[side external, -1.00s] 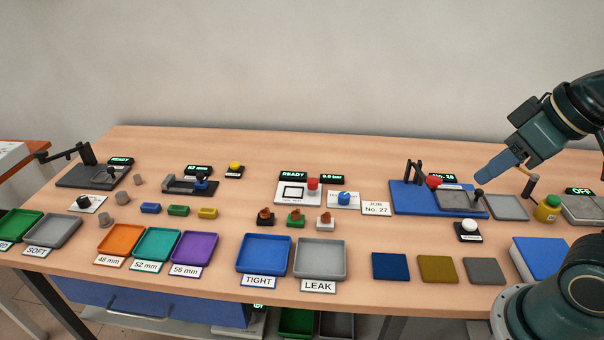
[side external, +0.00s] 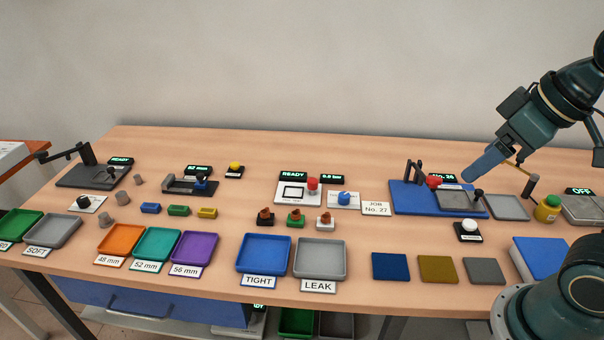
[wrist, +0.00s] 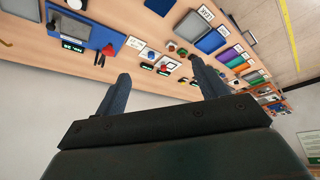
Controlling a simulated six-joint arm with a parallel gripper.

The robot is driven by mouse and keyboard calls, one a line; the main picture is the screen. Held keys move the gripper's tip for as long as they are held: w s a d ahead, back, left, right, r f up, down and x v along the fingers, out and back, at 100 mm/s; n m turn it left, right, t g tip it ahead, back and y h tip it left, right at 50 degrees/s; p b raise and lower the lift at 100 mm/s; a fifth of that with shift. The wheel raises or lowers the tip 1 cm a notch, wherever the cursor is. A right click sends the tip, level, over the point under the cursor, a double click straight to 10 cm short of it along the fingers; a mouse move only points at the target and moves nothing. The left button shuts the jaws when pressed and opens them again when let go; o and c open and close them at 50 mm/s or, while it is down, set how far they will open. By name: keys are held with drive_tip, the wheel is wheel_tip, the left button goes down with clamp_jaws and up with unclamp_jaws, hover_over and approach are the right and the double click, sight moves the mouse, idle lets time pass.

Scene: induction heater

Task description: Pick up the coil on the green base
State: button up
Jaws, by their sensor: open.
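The coil on the green base (side external: 296,216) stands upright on the table near the middle in the side view, a small copper-brown winding on a green block. It stands between a similar coil on a black base (side external: 265,216) and one on a white base (side external: 326,221). My gripper (side external: 484,165) is up at the right, above the blue fixture, far from the coil. In the wrist view its two fingers (wrist: 160,66) are apart with nothing between them.
A blue tray (side external: 242,268) and a grey tray (side external: 300,273) lie in front of the coils. Behind them stands a white panel with a red knob (side external: 312,184). The blue fixture (side external: 402,207) with dark upright posts lies under my gripper.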

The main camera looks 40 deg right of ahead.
drive_tip(key=w+a+r+n+g, duration=0.15)
drive_tip(key=w+n, duration=0.25)
drive_tip(key=w, duration=0.6)
drive_tip(key=n+g, duration=0.4)
drive_tip(key=n, duration=0.9)
hover_over(297, 212)
wheel_tip(297, 212, down, 19)
drive_tip(key=shift+f, duration=4.35)
